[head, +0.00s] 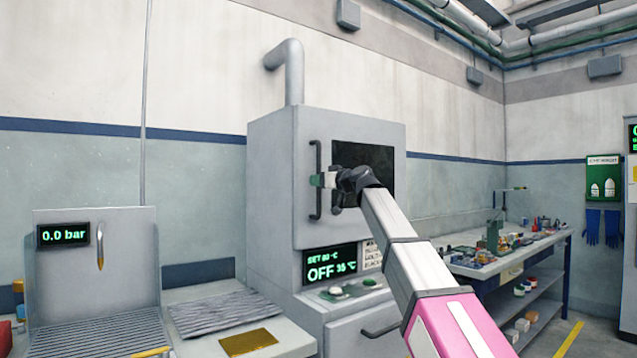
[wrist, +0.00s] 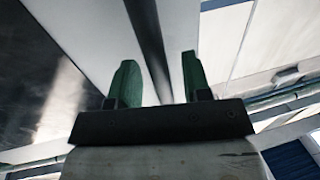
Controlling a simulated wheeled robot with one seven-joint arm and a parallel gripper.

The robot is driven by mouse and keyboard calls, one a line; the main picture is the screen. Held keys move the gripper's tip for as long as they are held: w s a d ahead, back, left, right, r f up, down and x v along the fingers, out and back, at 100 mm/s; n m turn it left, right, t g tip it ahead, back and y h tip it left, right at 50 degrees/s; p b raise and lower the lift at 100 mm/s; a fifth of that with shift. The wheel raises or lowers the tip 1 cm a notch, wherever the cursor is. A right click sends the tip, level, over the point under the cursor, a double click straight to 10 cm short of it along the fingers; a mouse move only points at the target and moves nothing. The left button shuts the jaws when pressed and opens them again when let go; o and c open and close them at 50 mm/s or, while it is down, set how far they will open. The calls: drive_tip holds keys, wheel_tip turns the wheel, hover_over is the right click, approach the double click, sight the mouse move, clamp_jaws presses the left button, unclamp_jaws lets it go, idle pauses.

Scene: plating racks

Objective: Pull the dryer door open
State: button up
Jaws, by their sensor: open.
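The dryer (head: 270,200) is a tall grey cabinet with a pipe on top. Its door (head: 365,226) has a dark window (head: 378,160) and looks shut. A dark vertical bar handle (head: 317,153) runs along the door's left edge. My gripper (head: 318,180) is at the handle, about mid-height, with its green fingers pointing left. In the wrist view, my gripper (wrist: 154,82) is open, and the dark handle bar (wrist: 146,28) passes between the two green fingers. I cannot tell whether either finger touches the bar. The handle's middle is partly hidden by my gripper in the head view.
A lower drawer handle (head: 380,331) sticks out beneath. A bench with a ridged grey mat (head: 222,312) and a yellow plate (head: 249,342) stands left. A cluttered worktable (head: 545,247) stands right.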

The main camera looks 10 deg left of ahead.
drive_tip(key=shift+w+a, duration=0.25)
drive_tip(key=shift+a, duration=0.2)
clamp_jaws()
